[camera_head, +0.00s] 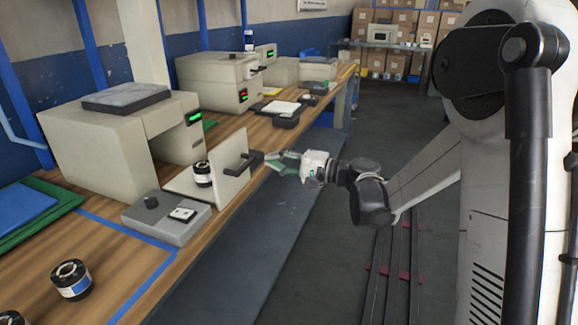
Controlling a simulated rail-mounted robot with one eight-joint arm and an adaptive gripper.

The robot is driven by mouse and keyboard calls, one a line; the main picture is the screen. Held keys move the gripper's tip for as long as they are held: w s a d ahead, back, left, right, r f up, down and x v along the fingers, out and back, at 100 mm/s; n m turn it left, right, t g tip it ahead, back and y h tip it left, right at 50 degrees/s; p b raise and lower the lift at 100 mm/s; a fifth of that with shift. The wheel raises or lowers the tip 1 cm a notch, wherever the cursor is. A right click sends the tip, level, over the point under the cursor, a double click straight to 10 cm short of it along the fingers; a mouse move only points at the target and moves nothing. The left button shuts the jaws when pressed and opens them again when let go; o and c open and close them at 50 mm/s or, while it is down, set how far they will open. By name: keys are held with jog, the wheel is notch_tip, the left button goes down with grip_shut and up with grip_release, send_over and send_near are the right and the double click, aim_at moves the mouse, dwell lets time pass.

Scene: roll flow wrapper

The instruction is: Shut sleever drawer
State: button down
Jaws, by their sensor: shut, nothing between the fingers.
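The sleever (110,135) is a large beige machine on the wooden bench, with a green display on its front right. Its drawer (228,176) stands out from the machine toward the bench's front edge, with an upright cream front panel and a dark handle (244,163). A black roll (203,174) with a white label sits in the drawer, behind the panel. My gripper (268,159) is shut and empty. Its greenish fingers point left at the outer end of the handle; whether they touch it I cannot tell.
A grey control box (166,217) with a black knob stands just left of the drawer. Another black roll (71,280) stands at the front left of the bench. Other beige machines (220,82) stand farther back. The floor right of the bench is clear apart from my rails.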

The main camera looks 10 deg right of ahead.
aim_at(254, 156)
jog(key=b+x, duration=0.1)
jog(key=x, duration=0.5)
dwell(0.3)
